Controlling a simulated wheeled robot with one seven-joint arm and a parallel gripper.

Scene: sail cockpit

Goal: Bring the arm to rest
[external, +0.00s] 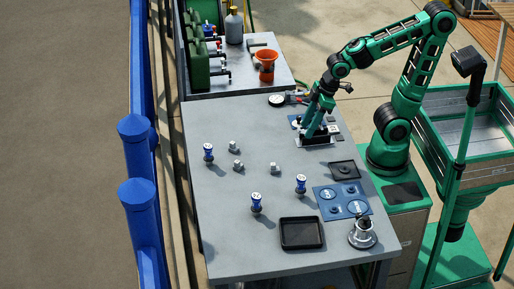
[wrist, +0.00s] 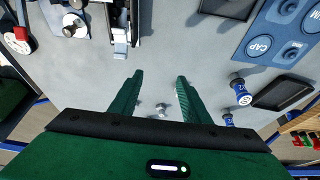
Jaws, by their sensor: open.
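My gripper (external: 311,131) hangs from my bent arm over the far right part of the grey table (external: 220,220). In the wrist view its two green fingers (wrist: 160,80) are spread apart, with nothing between them but table surface. A small metal fitting (wrist: 161,109) shows beyond them, near the palm edge. A dark and metal device (external: 317,141) stands on the table close to my gripper in the external view; whether they touch cannot be told. It also shows at the top of the wrist view (wrist: 122,38).
Blue-handled pieces (external: 256,203) and small metal fittings (external: 275,168) stand mid-table. A blue mat (external: 323,190), a black tray (external: 302,246), a dark square plate (external: 344,170) and a metal part (external: 362,235) lie front right. A gauge (external: 277,100) lies behind.

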